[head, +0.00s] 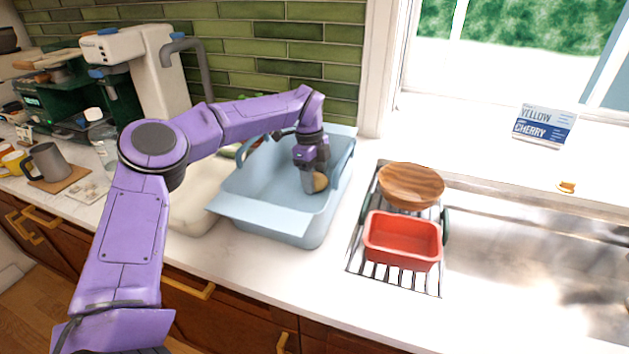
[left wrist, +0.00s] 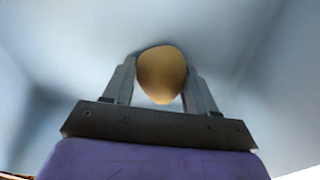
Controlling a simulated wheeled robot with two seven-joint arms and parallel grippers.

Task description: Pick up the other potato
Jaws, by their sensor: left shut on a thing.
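My left gripper (head: 313,178) is down inside the light blue bin (head: 262,213) on the counter, near its right wall. It is shut on a tan potato (head: 320,182). In the left wrist view the potato (left wrist: 162,74) sits between the two fingers (left wrist: 160,85), with the bin's pale blue inside around it. I cannot tell whether the potato touches the bin floor. No second potato shows in either view. My right gripper is not in view.
A cream basin (head: 196,205) stands left of the bin. A mug (head: 47,162) sits far left. The counter between bin and rack is clear.

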